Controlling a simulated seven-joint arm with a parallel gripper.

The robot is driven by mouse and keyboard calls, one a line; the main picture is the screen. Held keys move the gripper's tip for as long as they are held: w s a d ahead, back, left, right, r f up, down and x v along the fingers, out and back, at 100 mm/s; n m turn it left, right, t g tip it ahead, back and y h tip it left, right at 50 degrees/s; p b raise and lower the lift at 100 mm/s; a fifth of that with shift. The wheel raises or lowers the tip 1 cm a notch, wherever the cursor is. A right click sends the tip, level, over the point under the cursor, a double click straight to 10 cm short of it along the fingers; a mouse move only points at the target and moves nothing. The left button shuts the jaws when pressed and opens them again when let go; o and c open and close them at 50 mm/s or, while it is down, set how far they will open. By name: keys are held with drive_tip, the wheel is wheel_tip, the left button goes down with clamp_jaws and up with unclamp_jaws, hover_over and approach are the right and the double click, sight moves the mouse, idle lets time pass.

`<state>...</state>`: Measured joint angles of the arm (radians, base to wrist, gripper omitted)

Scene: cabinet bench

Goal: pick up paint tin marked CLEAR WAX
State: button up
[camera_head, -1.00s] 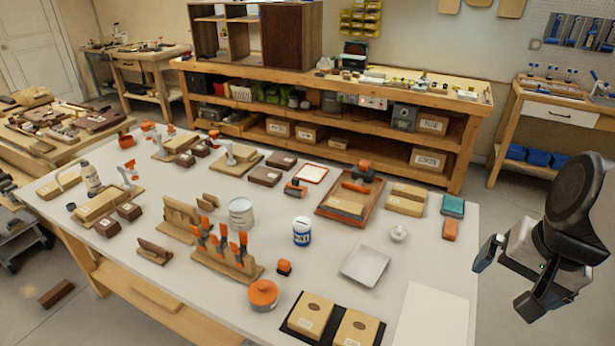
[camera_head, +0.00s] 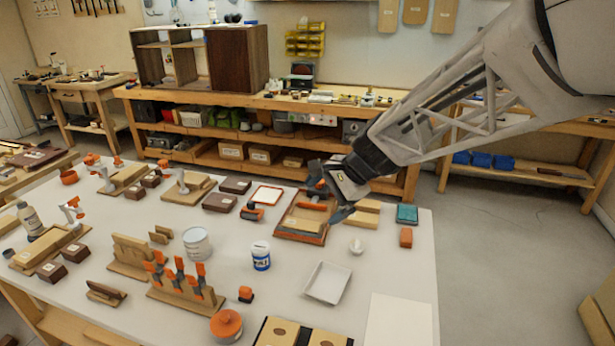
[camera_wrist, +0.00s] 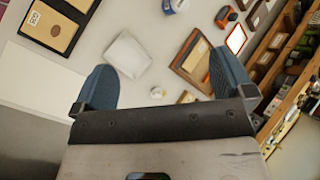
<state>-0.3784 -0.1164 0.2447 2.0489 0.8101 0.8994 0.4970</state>
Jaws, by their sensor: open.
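A pale grey-white paint tin (camera_head: 197,244) stands upright on the white table, behind the orange-handled clamps; its label is too small to read. A smaller white and blue tub (camera_head: 261,256) stands to its right, and its edge shows in the wrist view (camera_wrist: 172,5). I cannot tell from the print which one says CLEAR WAX. My gripper (camera_head: 328,192) is open and empty, above the table's back right part near the orange-rimmed tray, to the right of both containers. In the wrist view its two blue-grey fingers (camera_wrist: 162,78) are spread wide.
Upright orange-handled clamps (camera_head: 180,278) stand just in front of the tin. The right front holds a flat white sheet (camera_head: 397,320).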

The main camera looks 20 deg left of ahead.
drive_tip(key=w+a+f+m+g+y, duration=0.1)
drive_tip(key=w+a+f+m, duration=0.15)
drive_tip(key=a, duration=0.75)
drive_tip(key=w+a+f+m+y, duration=0.1)
drive_tip(key=w+a+f, duration=0.25)
drive_tip(key=a, duration=0.65)
drive_tip(key=m+g+y, duration=0.1)
drive_tip(key=m+y, duration=0.2)
drive_tip(key=m, duration=0.2)
hover_over(197, 234)
drive_tip(key=d, duration=0.3)
wheel_tip(197, 234, down, 11)
drive_tip(key=shift+w+d, duration=0.2)
drive_tip(key=shift+w, duration=0.2)
drive_tip(key=shift+f, duration=0.1)
drive_tip(key=shift+f, duration=3.45)
drive_tip(key=shift+x, duration=2.5)
